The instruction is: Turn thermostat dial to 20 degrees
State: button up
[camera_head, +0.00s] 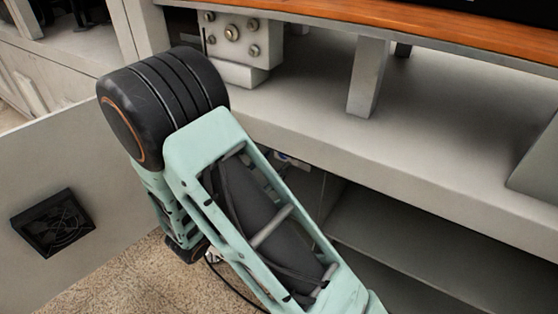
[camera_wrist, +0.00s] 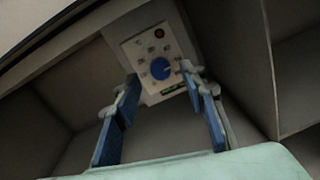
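In the wrist view, a pale thermostat panel (camera_wrist: 145,50) is mounted inside a shadowed cabinet recess. Its round blue dial (camera_wrist: 160,68) sits near the panel's middle, with small markings around it too blurred to read. A small red part (camera_wrist: 159,33) is above the dial and a green strip (camera_wrist: 172,88) is below it. My gripper (camera_wrist: 158,78) is open, with its two blue fingers apart on either side of the dial's lower area. Nothing is between the fingertips, and they appear short of the panel.
In the head view, a grey bench (camera_head: 440,150) with a wooden top edge (camera_head: 420,30) runs across. An open shelf space (camera_head: 420,240) lies under it. A panel with a black fan vent (camera_head: 53,223) stands at left. Cabinet walls (camera_wrist: 290,80) flank the recess in the wrist view.

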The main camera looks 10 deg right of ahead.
jog(key=shift+x, duration=1.45)
jog(key=shift+c, duration=0.4)
grip_shut()
